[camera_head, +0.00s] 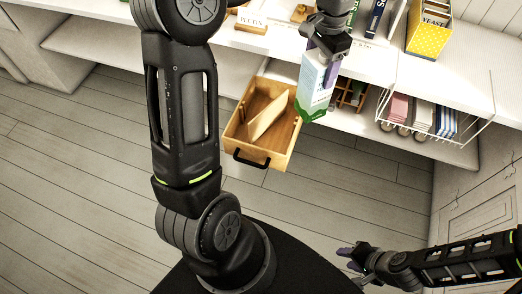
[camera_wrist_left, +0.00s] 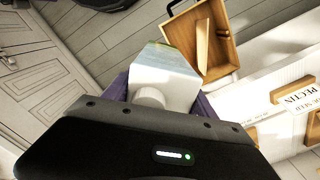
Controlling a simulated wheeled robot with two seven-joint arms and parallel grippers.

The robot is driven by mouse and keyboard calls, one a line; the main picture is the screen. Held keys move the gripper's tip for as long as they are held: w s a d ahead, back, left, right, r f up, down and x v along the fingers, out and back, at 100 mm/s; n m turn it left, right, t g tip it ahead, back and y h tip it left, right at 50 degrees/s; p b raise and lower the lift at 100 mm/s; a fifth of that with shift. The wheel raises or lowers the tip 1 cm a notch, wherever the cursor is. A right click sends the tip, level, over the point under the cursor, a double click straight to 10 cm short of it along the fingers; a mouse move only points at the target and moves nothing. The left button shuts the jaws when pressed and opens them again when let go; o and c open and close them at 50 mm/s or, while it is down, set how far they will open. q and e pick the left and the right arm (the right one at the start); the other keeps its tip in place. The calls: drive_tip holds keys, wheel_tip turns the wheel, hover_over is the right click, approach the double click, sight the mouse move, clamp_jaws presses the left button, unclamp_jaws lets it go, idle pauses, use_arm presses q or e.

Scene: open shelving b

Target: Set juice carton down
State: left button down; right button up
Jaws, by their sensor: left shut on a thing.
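The juice carton (camera_head: 314,92), white and pale blue with a green lower end, hangs in my left gripper (camera_head: 328,58) in the head view. The gripper is shut on it. The carton is in front of the shelf edge, just right of the open drawer in the picture. In the left wrist view, the carton (camera_wrist_left: 170,72) sits between the purple fingers of my left gripper (camera_wrist_left: 160,98), with its round cap toward the camera. My right gripper (camera_head: 352,265) is low at the right, away from the carton, with its purple fingers apart and nothing between them.
A wooden drawer (camera_head: 236,127) with a slanted board inside sticks out from the shelving. A yellow yeast box (camera_head: 430,30) stands on the white upper shelf (camera_head: 375,62). A wire basket (camera_head: 470,136) holds books at the right. A pectin label (camera_head: 251,27) shows at the back.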

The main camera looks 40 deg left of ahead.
use_arm(q)
drive_tip(key=s+a+f+m+b, duration=0.3)
drive_tip(key=a+f+m+b, duration=0.6)
drive_tip(key=a+f+b, duration=0.2)
drive_tip(key=shift+s+a+f+m+b, duration=0.25)
drive_tip(key=shift+a+f+m+b, duration=0.05)
drive_tip(key=shift+a, duration=0.4)
wheel_tip(320, 180, down, 14)
drive_tip(key=b, duration=0.2)
drive_tip(key=shift+r, duration=0.25)
drive_tip(key=shift+f, duration=0.1)
drive_tip(key=shift+f+b, duration=0.5)
drive_tip(key=shift+f, duration=1.85)
